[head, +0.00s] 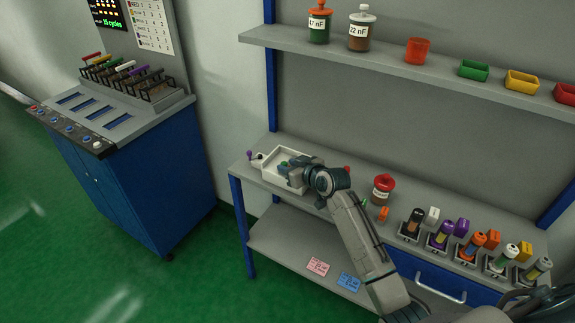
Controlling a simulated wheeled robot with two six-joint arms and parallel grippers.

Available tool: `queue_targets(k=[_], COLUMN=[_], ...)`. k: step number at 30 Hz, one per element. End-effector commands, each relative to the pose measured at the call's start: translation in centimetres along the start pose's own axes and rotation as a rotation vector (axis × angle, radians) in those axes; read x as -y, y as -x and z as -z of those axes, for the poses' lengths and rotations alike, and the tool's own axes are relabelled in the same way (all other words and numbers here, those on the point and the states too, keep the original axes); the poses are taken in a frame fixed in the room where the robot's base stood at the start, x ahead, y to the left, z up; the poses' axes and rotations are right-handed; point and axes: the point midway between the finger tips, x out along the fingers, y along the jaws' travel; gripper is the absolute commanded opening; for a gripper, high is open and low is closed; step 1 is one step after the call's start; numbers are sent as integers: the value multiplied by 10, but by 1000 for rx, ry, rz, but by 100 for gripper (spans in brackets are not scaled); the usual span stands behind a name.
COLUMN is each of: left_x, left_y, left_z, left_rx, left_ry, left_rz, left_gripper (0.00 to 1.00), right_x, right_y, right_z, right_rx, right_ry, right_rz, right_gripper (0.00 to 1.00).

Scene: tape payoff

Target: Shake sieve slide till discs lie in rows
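A white shallow tray (270,168), which looks like the sieve slide, sits at the left end of the grey bench. My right gripper (290,168) is over its right part, and the gripper and wrist hide much of the inside. A small green patch shows in the tray beside the gripper; I cannot make out single discs or rows. The fingers are too small and covered to tell whether they are open or shut on the tray. My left gripper is not in view.
A purple-topped knob (250,155) is by the tray's left end. A red-lidded jar (382,187) stands right of my arm, with several tubes in holders beyond. The shelf (400,67) above bears jars and coloured bins. A blue cabinet (150,190) stands at left.

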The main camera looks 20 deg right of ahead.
Motion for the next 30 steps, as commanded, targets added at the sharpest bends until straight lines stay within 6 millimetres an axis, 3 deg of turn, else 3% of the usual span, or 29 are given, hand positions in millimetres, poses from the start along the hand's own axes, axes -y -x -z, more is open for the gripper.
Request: queue_targets(k=[13, 24, 30], left_x=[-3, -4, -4], left_y=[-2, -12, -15], left_z=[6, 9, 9], left_rx=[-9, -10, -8], left_ry=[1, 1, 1], left_rz=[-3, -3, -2], left_gripper=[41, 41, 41], right_x=[0, -1, -1], right_y=[9, 76, 103], right_z=[0, -2, -1], right_rx=[-2, -2, -1], right_ry=[0, 4, 1], right_rz=[0, -1, -1], right_gripper=[40, 40, 40])
